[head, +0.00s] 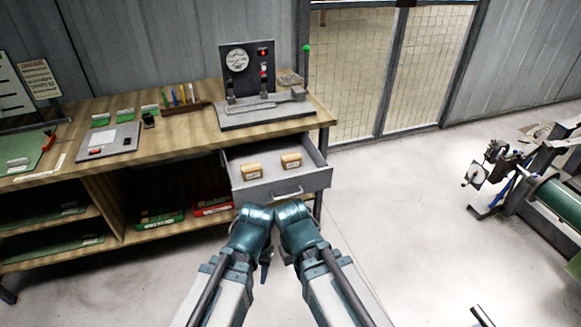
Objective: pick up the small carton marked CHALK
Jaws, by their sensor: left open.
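Two small tan cartons lie apart in the open grey drawer under the workbench: a left carton (251,171) and a right carton (291,161). Both have pale labels that are too small to read, so I cannot tell which one is marked CHALK. The drawer (284,188) is pulled out, its handle facing me. My left gripper (264,274) is open, in front of and below the drawer, apart from both cartons. My right arm's wrist is beside it; its gripper (289,259) is mostly hidden.
The workbench (185,132) carries a gauge panel (238,68), a grey tablet-like board (108,142) and a rack of coloured sticks. A machine with a green roller (560,208) stands at right. The floor between is clear.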

